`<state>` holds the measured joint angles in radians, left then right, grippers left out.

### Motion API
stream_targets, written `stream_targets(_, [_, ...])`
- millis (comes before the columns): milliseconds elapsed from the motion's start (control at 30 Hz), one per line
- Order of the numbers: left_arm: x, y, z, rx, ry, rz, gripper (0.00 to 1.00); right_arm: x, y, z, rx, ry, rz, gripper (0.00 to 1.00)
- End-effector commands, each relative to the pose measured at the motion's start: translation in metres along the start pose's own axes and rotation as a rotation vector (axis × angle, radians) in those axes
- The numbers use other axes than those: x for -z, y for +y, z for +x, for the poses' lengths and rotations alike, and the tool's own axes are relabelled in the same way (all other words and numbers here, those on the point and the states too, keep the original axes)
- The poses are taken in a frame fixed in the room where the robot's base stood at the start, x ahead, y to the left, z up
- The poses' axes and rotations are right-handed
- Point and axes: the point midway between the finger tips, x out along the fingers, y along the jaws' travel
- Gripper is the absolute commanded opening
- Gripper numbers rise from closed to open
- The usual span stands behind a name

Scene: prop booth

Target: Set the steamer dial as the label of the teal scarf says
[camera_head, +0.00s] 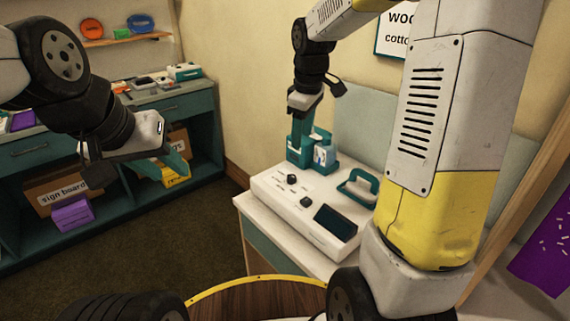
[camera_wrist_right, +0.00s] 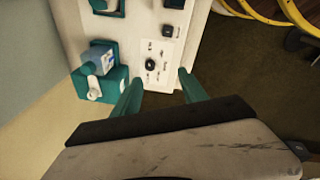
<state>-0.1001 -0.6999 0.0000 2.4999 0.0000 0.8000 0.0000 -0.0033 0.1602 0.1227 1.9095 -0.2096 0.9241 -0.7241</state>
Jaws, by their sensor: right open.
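The white steamer (camera_head: 300,212) stands on a cabinet, with a black dial (camera_head: 292,179) on its top. In the right wrist view, the dial (camera_wrist_right: 151,65) has small marks around it, too small to read. My right gripper (camera_head: 300,155) is above and behind the dial. Its teal fingers (camera_wrist_right: 160,87) are apart with nothing between them, and the dial shows just beyond their tips. My left gripper (camera_head: 178,168) hangs at the left, in front of the shelves; its finger gap is unclear. I see no teal scarf or scarf label.
A teal holder with a bottle (camera_head: 324,155) stands beside my right gripper. A wall sign (camera_head: 404,22) is partly cut off. A purple cloth (camera_head: 545,258) hangs right.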

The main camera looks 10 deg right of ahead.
Motion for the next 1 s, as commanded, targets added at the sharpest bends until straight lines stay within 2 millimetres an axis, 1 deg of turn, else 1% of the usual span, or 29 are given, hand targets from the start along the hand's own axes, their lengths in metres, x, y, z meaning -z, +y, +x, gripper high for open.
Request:
stream_targets(33, [0.000,0.000,0.000,0.000,0.000,0.000,0.36,0.009,0.011,0.023,0.026,-0.026,-0.065,0.50])
stream_targets(100, [0.000,0.000,0.000,0.000,0.000,0.000,0.36,0.019,0.023,0.049,0.056,-0.050,-0.159,0.50])
stream_targets(200, [0.000,0.000,0.000,0.000,0.000,0.000,0.36,0.030,0.036,0.083,0.094,-0.075,-0.271,0.50])
stream_targets(300, [0.000,0.000,0.000,0.000,0.000,0.000,0.36,0.036,0.043,0.109,0.123,-0.089,-0.352,0.50])
stream_targets(400, [0.000,0.000,0.000,0.000,0.000,0.000,0.36,0.040,0.047,0.124,0.141,-0.096,-0.400,0.50])
stream_targets(500, [0.000,0.000,0.000,0.000,0.000,0.000,0.36,0.041,0.048,0.134,0.149,-0.100,-0.423,0.50])
stream_targets(667, [0.000,0.000,0.000,0.000,0.000,0.000,0.36,0.038,0.045,0.154,0.152,-0.100,-0.426,0.50])
stream_targets(900, [0.000,0.000,0.000,0.000,0.000,0.000,0.36,0.033,0.040,0.192,0.152,-0.101,-0.424,0.50])
stream_targets(1000, [0.000,0.000,0.000,0.000,0.000,0.000,0.36,0.032,0.040,0.201,0.150,-0.100,-0.424,0.50])
